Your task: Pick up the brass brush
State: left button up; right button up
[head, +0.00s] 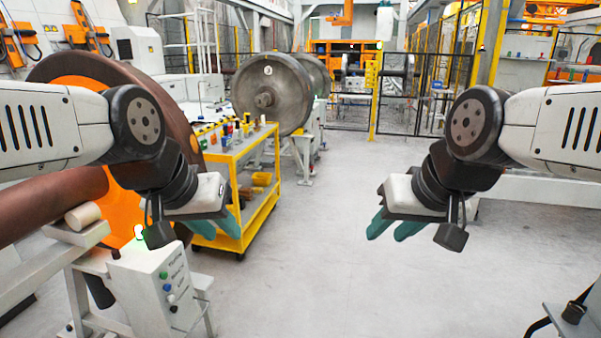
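I cannot make out the brass brush for certain. Several small tools and bottles stand on the top of a yellow cart (238,150) left of centre, too small to tell apart. My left gripper (217,227) hangs in front of the cart with its teal fingers apart and nothing between them. It hides part of the cart's near end. My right gripper (394,229) hangs over bare floor right of centre, its teal fingers also apart and empty. Neither gripper touches anything.
A large brown wheel with an orange face (75,82) stands at the left. A white control box with buttons (160,285) stands at the lower left. A grey wheelset (272,95) is behind the cart. The floor (320,260) in the middle is clear.

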aim_at(257, 129)
jog(key=i+l+z, duration=0.15)
jog(key=i, duration=0.9)
jog(key=i+l+z, duration=0.2)
jog(key=i, duration=0.8)
jog(key=i+u, duration=0.15)
jog(key=i, duration=0.9)
jog(key=i+l+u, duration=0.15)
jog(key=i, duration=0.85)
jog(key=i+j+u, duration=0.15)
jog(key=i+u, duration=0.85)
jog(key=i+l+u, duration=0.25)
jog(key=u, duration=0.25)
jog(key=i+l+u, duration=0.15)
jog(key=i+u, duration=0.3)
jog(key=i, duration=0.15)
